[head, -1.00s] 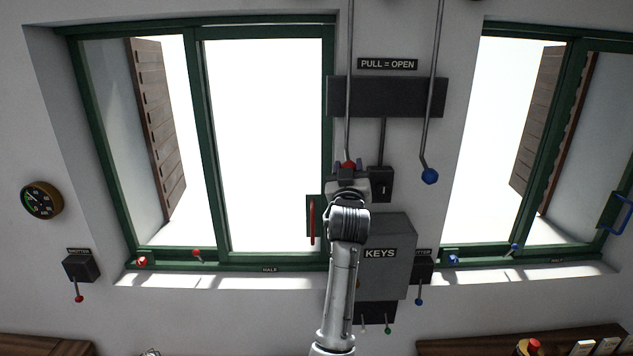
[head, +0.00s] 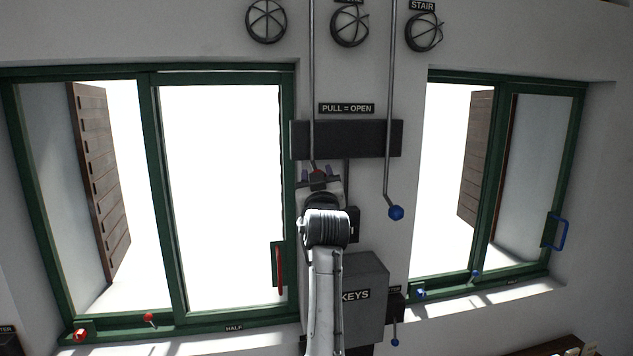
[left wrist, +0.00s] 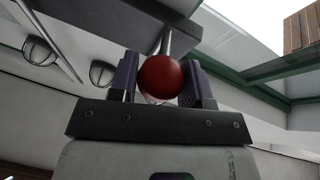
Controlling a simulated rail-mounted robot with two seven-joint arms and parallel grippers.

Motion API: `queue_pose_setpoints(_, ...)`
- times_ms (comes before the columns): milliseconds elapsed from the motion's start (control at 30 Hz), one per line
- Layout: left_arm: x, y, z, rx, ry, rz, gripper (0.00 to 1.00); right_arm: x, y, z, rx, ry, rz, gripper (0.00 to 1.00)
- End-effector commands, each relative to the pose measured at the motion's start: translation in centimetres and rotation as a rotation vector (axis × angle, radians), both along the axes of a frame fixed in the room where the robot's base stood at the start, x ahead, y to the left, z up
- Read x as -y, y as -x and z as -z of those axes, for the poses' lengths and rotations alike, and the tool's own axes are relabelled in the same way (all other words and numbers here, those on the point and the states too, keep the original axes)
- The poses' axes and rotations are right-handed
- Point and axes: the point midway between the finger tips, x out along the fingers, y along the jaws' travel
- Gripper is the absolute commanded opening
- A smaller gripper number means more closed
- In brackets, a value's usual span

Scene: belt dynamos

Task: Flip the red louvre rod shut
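The red louvre rod (head: 312,90) hangs down the wall in front of a dark box, left of a similar rod with a blue knob (head: 396,213). Its red knob (head: 317,173) is just below the box's lower edge, clearly higher than the blue knob. My left gripper (head: 318,178) is at the red knob, its arm reaching up from below. In the left wrist view the red knob (left wrist: 161,77) sits between the two fingers of my left gripper (left wrist: 160,88), which appear closed on its sides. The rod's metal shaft (left wrist: 166,40) runs up beyond it. My right gripper is in neither view.
A "PULL = OPEN" label (head: 346,108) is above the dark box (head: 365,138). A grey KEYS cabinet (head: 362,285) stands out below, close to my arm. Green-framed windows flank the wall strip, with a red handle (head: 280,270) and a blue handle (head: 561,232).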

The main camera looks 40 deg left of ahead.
Motion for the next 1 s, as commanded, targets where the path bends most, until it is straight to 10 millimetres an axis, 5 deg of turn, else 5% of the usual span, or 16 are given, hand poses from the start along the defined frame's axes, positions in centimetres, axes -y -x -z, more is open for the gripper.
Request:
queue_pose_setpoints(233, 0.0, 0.0, -0.1, 0.002, 0.001, 0.001, 0.67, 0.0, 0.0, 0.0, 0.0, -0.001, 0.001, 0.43)
queue_pose_setpoints(567, 0.5, 0.3, 0.5, -0.001, 0.003, 0.002, 0.67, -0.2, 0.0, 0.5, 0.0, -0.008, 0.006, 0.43)
queue_pose_setpoints(1000, 5.8, 5.4, 3.7, 0.0, 0.002, 0.003, 0.67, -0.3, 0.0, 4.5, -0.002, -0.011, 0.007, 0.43)
